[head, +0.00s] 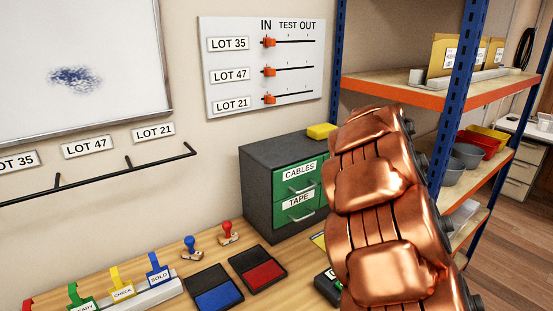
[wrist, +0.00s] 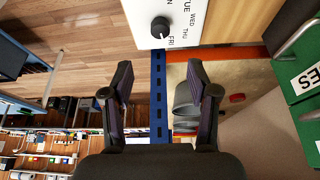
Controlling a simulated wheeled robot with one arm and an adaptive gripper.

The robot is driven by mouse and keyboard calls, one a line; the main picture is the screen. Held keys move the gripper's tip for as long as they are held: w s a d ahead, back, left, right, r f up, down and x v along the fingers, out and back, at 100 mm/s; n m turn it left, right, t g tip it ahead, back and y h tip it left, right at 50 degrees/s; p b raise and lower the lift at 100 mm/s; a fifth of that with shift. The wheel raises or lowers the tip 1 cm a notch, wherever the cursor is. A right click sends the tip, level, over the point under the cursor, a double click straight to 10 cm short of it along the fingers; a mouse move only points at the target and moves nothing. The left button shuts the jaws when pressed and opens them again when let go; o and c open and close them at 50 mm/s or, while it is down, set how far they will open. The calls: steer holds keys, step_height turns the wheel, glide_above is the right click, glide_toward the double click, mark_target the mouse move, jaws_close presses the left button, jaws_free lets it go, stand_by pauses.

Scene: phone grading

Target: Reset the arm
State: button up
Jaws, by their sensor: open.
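My arm's copper-coloured links fill the right middle of the head view, in front of the shelf rack and the bench's right part. My gripper (wrist: 161,88) shows in the wrist view with its two dark fingers wide apart. Nothing is between the fingers; behind them are a blue rack post (wrist: 158,110) and a grey bin (wrist: 185,98). The gripper itself is not visible in the head view.
The wooden bench (head: 262,280) holds stamps, a blue ink pad (head: 213,290), a red ink pad (head: 258,268) and a drawer cabinet (head: 262,180). A blue-post rack (head: 410,86) stands at right. A white day-marked panel (wrist: 168,28) is near the gripper.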

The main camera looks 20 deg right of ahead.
steer(key=shift+a, duration=0.1)
steer(key=s+a+f+n+g+y, duration=0.1)
steer(key=s+a+n, duration=0.6)
steer(key=s+a, duration=0.7)
steer(key=s+a+f+n+g+y, duration=0.1)
steer(key=s+a+f+n+y, duration=0.2)
steer(key=s+a+n, duration=0.5)
steer(key=s+a+f, duration=0.1)
steer(key=s+a, duration=0.6)
steer(key=a, duration=0.3)
steer(key=shift+s+g, duration=0.3)
steer(key=shift+g, duration=0.1)
steer(key=shift+f, duration=0.1)
